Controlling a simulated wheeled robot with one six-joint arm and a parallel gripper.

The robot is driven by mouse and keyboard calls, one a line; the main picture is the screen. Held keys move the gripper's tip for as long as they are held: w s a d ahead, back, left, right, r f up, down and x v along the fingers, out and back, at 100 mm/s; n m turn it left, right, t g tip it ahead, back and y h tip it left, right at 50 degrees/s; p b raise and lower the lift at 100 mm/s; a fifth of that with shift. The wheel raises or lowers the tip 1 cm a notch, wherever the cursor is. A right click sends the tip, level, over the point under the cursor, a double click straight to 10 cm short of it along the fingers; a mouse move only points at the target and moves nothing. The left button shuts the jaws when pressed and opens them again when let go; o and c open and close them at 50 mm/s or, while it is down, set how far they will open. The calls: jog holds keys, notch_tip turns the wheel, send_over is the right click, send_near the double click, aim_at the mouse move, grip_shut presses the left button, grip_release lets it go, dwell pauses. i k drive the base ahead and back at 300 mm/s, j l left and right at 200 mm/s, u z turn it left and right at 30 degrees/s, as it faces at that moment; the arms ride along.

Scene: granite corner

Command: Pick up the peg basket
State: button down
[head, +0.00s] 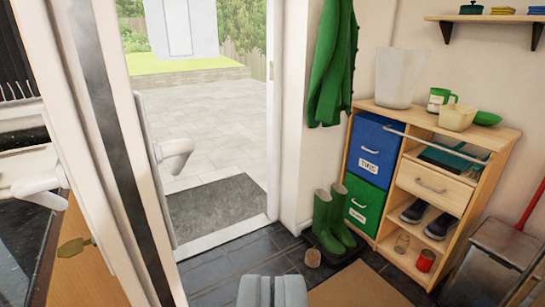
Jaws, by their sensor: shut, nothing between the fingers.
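I cannot make out a clear peg basket in the head view. My gripper (272,291) shows at the bottom edge, its two grey fingers shut and empty, above the dark tiled floor. A pale translucent bin (399,78) stands upright on top of the wooden cabinet (480,134), at the back. A cream bowl (457,118) stands on the same top, to the right of a green and white mug (438,98). My gripper is well apart from all of these.
A white door (105,150) stands open at left, with a mat (215,205) in the doorway. A coat (334,65) hangs above the boots.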

aim_at(453, 117)
jog(key=u, duration=0.85)
jog(key=z, duration=1.9)
jog(key=i+l, duration=0.2)
jog(key=i, duration=0.25)
jog(key=i+u, duration=0.45)
jog(key=i, duration=0.15)
jog(key=i+l+u, duration=0.2)
jog(key=i+u, duration=0.25)
jog(key=i, duration=0.15)
